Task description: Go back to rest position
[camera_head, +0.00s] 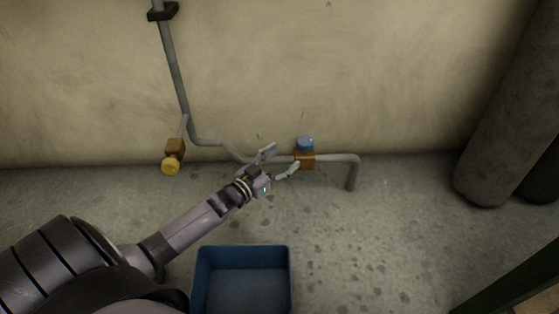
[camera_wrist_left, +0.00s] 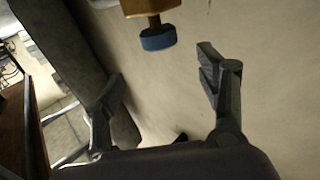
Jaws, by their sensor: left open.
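My left gripper (camera_head: 280,163) reaches in from the lower left in the head view. It is open and empty, with its two fingers spread just left of a blue valve knob (camera_head: 305,143) on a brass fitting (camera_head: 304,161). In the left wrist view, the open fingers (camera_wrist_left: 160,85) stand wide apart. The blue knob (camera_wrist_left: 158,38) and brass fitting (camera_wrist_left: 150,7) show beyond them at the top, with no finger closed on the knob. My right gripper is in neither view.
A grey pipe (camera_head: 171,65) runs down the wall and along the floor. A yellow knob (camera_head: 171,166) sits on it at left. A blue bin (camera_head: 243,252) stands on the floor below my arm. Large grey rolls (camera_head: 510,110) stand at right. Floor right of the bin is clear.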

